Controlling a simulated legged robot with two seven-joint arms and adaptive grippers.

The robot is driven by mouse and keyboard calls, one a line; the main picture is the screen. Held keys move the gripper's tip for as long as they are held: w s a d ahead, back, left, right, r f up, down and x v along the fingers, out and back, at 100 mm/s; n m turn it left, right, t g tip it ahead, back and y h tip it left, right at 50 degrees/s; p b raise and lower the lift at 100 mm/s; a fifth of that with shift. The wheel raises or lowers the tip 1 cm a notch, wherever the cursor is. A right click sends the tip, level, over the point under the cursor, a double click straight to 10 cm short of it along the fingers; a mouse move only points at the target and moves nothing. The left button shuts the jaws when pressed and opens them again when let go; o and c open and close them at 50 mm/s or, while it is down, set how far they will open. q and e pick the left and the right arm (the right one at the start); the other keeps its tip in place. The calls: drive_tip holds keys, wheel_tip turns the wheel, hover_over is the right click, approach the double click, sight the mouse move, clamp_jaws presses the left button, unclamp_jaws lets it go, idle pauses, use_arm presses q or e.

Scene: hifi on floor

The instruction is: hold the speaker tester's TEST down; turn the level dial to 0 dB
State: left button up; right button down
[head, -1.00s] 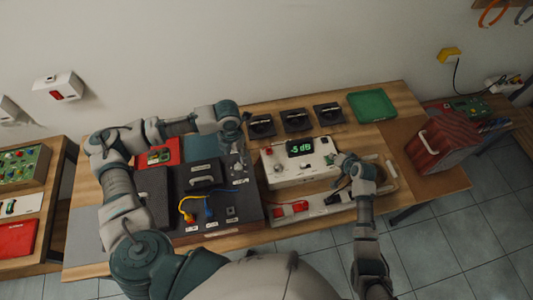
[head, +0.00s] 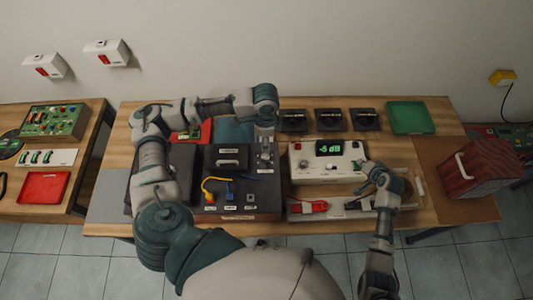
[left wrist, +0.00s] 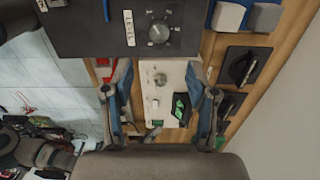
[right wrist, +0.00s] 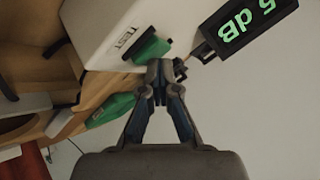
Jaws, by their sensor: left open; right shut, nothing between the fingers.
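The speaker tester is a white box (head: 309,173) on the bench, with a lit green display (head: 329,148) that reads about -5 dB. Its green TEST button (right wrist: 151,48) shows in the right wrist view. My right gripper (right wrist: 160,67) is shut and empty, its tips at the button; whether the button is pressed in cannot be told. In the head view this gripper (head: 367,180) is at the tester's right end. The LEVEL dial (left wrist: 159,32) is a round knob on a dark panel. My left gripper (left wrist: 160,68) is open and apart from the dial in its wrist view.
The dark panel (head: 228,203) left of the tester carries yellow and blue cables. Several black square units (head: 329,120) and a green tray (head: 411,118) lie behind. A tray with a red item (head: 306,207) lies in front. A reddish box (head: 484,170) stands at right.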

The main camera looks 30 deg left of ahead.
sight(265, 155)
use_arm(q)
drive_tip(key=n, duration=0.7)
drive_tip(key=r+n, duration=0.1)
drive_tip(key=n, duration=1.4)
drive_tip(key=shift+a+r+n, duration=0.25)
drive_tip(key=shift+n, duration=0.15)
wheel_tip(265, 155, down, 12)
clamp_jaws()
